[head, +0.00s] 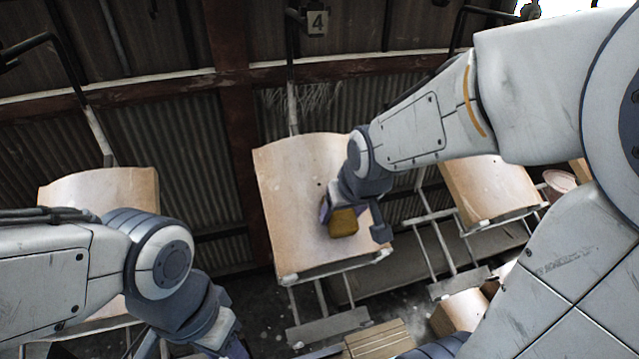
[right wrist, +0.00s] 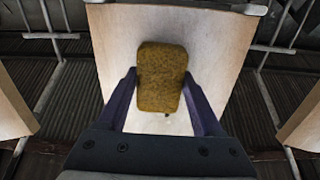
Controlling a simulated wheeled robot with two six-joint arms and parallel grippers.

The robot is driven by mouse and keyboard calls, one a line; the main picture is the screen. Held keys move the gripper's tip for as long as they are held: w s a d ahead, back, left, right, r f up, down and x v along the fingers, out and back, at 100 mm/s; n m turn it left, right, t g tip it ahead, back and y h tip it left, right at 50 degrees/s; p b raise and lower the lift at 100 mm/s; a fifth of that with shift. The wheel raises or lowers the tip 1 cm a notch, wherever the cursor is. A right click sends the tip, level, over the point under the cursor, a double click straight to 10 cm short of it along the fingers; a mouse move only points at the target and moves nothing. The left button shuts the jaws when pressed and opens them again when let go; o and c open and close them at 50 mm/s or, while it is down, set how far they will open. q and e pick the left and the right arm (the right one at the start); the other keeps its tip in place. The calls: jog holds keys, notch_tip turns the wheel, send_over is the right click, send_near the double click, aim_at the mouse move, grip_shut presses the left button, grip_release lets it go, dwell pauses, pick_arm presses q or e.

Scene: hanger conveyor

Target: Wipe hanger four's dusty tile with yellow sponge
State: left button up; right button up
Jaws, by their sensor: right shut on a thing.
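Hanger four carries a number 4 tag (head: 317,22) above a pale wooden tile (head: 285,190). The tile also fills the middle of the right wrist view (right wrist: 215,45). My right gripper (head: 343,212) is over the right part of this tile in the head view. It is shut on the yellow sponge (head: 344,222), whose broad face shows between the two fingers in the right wrist view (right wrist: 161,78). I cannot tell whether the sponge touches the tile. A few small dark specks show on the tile. My left arm is at the lower left, its fingertips out of view.
Another hanger with a wooden panel (head: 105,188) is at the left, partly behind my left arm. A further panel (head: 490,188) hangs at the right behind my right arm. A slatted wooden box (head: 378,340) is below hanger four.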

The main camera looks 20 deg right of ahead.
aim_at(348, 232)
jog(key=shift+s+f, duration=0.25)
jog(key=shift+s, duration=0.3)
jog(key=shift+s+f+b, duration=0.3)
jog(key=shift+s, duration=0.1)
jog(key=shift+s+f+b, duration=0.5)
jog(key=shift+s+b, duration=0.1)
jog(key=shift+b, duration=0.05)
jog(key=shift+s+f+b, duration=0.2)
jog(key=shift+s+b, duration=0.2)
jog(key=shift+s, duration=0.15)
